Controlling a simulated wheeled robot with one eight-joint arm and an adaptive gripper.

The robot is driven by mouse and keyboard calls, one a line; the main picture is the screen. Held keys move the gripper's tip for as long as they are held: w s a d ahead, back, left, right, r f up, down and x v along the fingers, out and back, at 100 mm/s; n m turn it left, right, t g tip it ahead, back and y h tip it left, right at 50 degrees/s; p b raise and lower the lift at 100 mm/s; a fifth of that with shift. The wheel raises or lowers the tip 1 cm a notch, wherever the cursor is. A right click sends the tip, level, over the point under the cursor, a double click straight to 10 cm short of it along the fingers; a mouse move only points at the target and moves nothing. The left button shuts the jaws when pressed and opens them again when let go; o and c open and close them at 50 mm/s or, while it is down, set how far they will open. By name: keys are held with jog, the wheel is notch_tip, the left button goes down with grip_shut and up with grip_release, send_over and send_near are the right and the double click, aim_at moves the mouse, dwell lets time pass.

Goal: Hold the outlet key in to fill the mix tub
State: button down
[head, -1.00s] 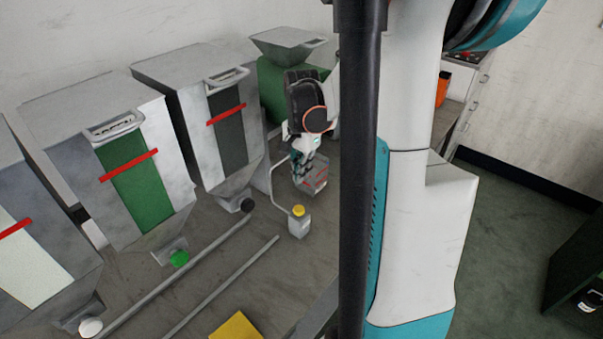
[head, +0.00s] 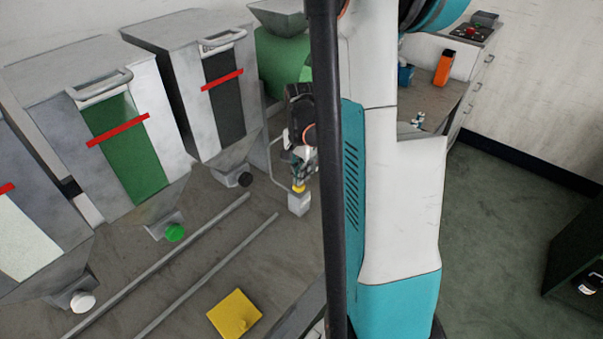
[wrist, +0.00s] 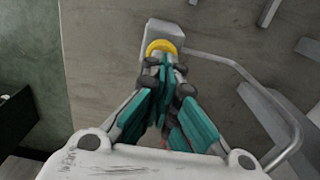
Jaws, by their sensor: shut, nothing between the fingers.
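My gripper (head: 299,177) is shut and empty, pointing down at a yellow round key (head: 299,188) on top of a small grey box. In the wrist view the closed fingertips (wrist: 166,66) are at the near edge of the yellow key (wrist: 159,46), overlapping it in the picture; I cannot tell whether they press it. The grey box (wrist: 170,30) has a bent grey pipe running from its side. Other outlet keys are black (head: 245,180), green (head: 174,232) and white (head: 83,302), under the hoppers. I cannot make out the mix tub now.
Several grey hoppers (head: 165,50) with red bands stand along the left. Two long rails (head: 200,235) run along the bench before them. A green machine (head: 280,62) stands behind my gripper. My arm blocks the middle of the head view.

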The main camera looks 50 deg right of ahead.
notch_tip(320, 180, down, 2)
jog(key=shift+f+b, duration=0.1)
jog(key=shift+b, duration=0.75)
jog(key=shift+s+a, duration=0.15)
jog(key=shift+s, duration=0.05)
jog(key=shift+f, duration=0.2)
dwell(0.8)
dwell(3.8)
jog(key=shift+r+p, duration=0.35)
jog(key=shift+r, duration=0.2)
notch_tip(320, 180, up, 13)
jog(key=p, duration=0.5)
jog(key=shift+w+r, duration=0.15)
jog(key=shift+r, duration=0.05)
